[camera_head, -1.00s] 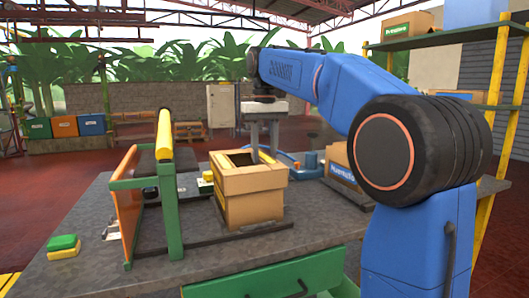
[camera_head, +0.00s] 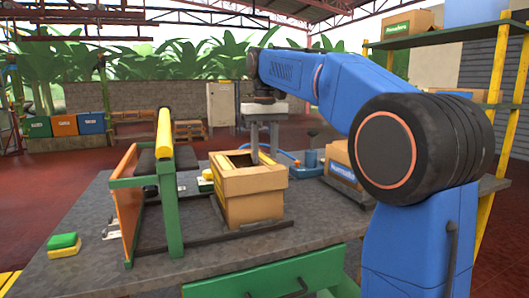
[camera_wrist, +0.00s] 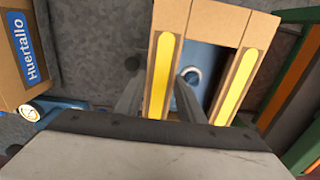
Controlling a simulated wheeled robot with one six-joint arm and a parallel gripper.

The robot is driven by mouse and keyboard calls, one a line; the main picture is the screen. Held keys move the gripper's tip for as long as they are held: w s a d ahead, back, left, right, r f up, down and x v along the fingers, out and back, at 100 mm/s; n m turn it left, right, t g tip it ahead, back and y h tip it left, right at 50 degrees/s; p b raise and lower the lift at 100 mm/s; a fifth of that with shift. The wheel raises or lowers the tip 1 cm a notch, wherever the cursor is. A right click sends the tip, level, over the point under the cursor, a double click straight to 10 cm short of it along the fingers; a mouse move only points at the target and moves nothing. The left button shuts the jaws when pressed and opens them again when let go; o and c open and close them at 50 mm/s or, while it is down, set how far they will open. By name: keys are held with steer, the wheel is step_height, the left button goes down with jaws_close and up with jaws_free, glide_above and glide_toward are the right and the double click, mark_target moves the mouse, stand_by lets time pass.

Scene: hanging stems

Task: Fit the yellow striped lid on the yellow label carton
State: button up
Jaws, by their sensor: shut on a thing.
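The lid (camera_head: 256,181) is a cardboard cap with a cut-out in its top. It lies over the top of the carton (camera_head: 252,209) on the workbench; I cannot tell if it is fully seated. In the wrist view the lid (camera_wrist: 236,85) shows two yellow stripes, one on each side of the cut-out. Through it, a blue thing with a pale ring (camera_wrist: 190,76) shows below. My gripper (camera_head: 264,140) points straight down from above. In the wrist view its fingers (camera_wrist: 158,98) stand on either side of the left striped strip, shut on the lid. The carton's label is mostly hidden.
A green frame (camera_head: 168,205) with a yellow top bar and orange panel stands left of the carton. A labelled carton (camera_head: 340,160) and a blue device (camera_head: 309,160) stand at the back right. A green and yellow block (camera_head: 64,245) lies at the left edge of the workbench (camera_head: 205,272).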

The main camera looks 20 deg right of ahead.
steer(key=shift+f, duration=0.2)
stand_by(0.4)
steer(key=o, duration=1)
steer(key=shift+o, duration=0.5)
steer(key=shift+o, duration=1.4)
steer(key=shift+r, duration=1.55)
step_height(320, 180, up, 7)
